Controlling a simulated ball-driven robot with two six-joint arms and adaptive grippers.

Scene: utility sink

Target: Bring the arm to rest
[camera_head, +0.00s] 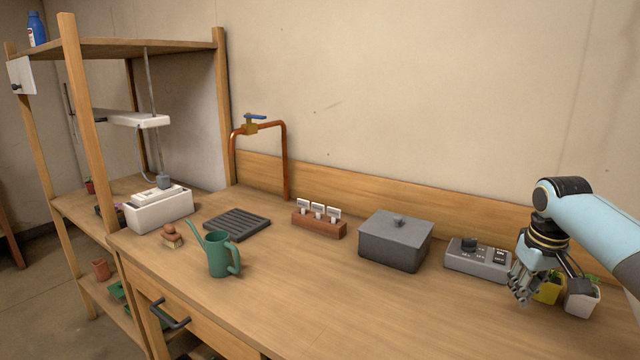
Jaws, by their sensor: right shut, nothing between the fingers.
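My right arm comes in from the right edge with a light blue forearm. My right gripper (522,286) is shut and empty, pointing down over the right part of the wooden bench. In the picture it overlaps the right end of a grey control box (477,260) and the left side of a yellow pot (547,291). I cannot tell whether it touches either. My left gripper is not in view.
A white pot (582,302) stands right of the yellow one. A grey lidded box (394,243), label holder (319,226), green watering can (221,257), dark rack (237,224) and brush (171,236) stand leftward. The bench's front middle (370,310) is clear.

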